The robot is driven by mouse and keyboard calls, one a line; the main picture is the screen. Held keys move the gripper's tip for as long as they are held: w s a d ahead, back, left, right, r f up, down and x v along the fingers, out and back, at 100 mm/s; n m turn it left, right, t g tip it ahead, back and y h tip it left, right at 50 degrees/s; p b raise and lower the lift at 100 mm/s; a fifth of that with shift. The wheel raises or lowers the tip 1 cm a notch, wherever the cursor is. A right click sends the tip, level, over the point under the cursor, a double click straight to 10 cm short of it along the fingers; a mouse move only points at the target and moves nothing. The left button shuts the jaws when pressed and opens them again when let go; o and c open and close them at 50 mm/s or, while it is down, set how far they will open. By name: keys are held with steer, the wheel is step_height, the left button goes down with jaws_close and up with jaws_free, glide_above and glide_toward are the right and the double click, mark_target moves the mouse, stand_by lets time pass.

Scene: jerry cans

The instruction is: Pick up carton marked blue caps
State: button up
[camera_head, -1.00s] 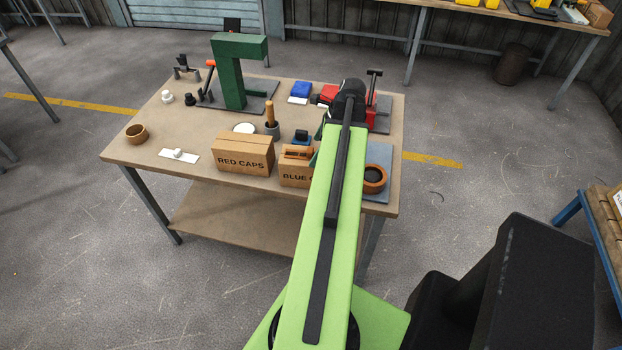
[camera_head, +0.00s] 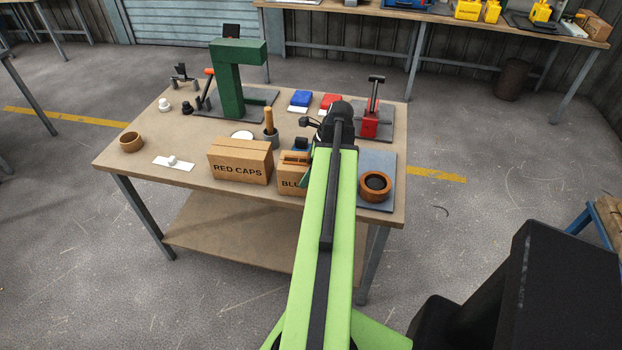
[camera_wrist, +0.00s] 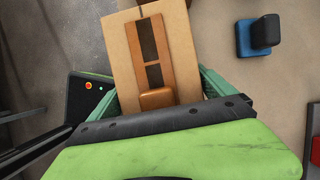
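The carton lettered "BLU…" (camera_head: 290,184) stands on the workbench, its right side hidden behind my arm in the head view. In the wrist view the carton top (camera_wrist: 122,45) lies below my gripper, with a brown slotted piece (camera_wrist: 153,45) on it. My gripper (camera_wrist: 160,88) has its green fingers spread, one at each side of the carton. I cannot tell whether they are level with its sides or above it.
The red caps carton (camera_head: 240,162) stands close on the left. A blue block (camera_head: 301,147) and a grey pot with a wooden handle (camera_head: 270,133) are behind. A brown ring (camera_head: 375,187) sits at the right on a grey mat (camera_head: 378,160).

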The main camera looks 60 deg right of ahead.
steer(key=c, duration=1.4)
step_height(320, 180, up, 4)
steer(key=p, duration=0.4)
steer(key=shift+r, duration=0.15)
steer(key=s+r+p, duration=0.2)
steer(key=s, duration=0.1)
steer(key=s+r+p, duration=0.2)
steer(key=s, duration=0.2)
steer(key=s+r+p, duration=0.2)
steer(key=s, duration=0.2)
steer(key=shift+d+r+p, duration=0.25)
steer(key=shift+r+p, duration=0.05)
steer(key=shift+p, duration=0.1)
steer(key=shift+s, duration=0.35)
